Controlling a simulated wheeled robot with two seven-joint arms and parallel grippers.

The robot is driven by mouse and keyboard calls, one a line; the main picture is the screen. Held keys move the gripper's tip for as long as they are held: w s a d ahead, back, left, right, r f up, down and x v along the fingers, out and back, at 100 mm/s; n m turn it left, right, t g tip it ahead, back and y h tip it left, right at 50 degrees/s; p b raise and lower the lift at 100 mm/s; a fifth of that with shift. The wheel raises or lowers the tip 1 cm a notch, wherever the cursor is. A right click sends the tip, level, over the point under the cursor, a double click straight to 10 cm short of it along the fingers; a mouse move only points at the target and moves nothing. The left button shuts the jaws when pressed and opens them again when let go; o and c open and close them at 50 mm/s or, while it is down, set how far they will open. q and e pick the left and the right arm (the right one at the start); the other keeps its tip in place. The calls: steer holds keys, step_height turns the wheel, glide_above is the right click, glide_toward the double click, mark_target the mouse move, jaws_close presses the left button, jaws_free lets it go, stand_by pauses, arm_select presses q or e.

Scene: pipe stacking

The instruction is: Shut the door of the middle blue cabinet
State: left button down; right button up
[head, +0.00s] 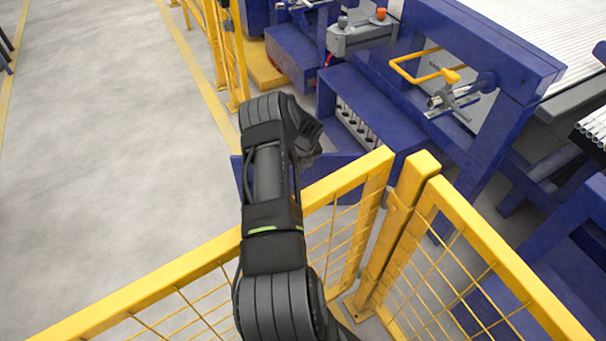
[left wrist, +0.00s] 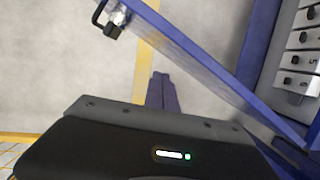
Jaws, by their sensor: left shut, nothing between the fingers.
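The blue cabinet (head: 333,96) stands beyond the yellow fence, its front open on a row of pale blocks with dark knobs. Its blue door (head: 338,165) stands open, swung out to the left and partly hidden behind my left arm. In the left wrist view the door (left wrist: 205,70) crosses diagonally from its latch (left wrist: 117,18) at upper left to the cabinet side at lower right. My left gripper (head: 310,140) is shut and empty; its fingers (left wrist: 162,92) are beside the door's outer face, seemingly apart from it. My right gripper is out of view.
A yellow mesh fence (head: 150,298) crosses the front, under my left arm, with posts (head: 398,215) right of it. A grey control box (head: 362,37) with an orange button is above the cabinet. A blue machine frame (head: 500,120) stands right. Floor at left is clear.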

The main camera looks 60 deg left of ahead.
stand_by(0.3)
arm_select(q)
steer(key=v, duration=0.8)
steer(key=shift+p, duration=0.45)
steer(key=shift+f, duration=0.1)
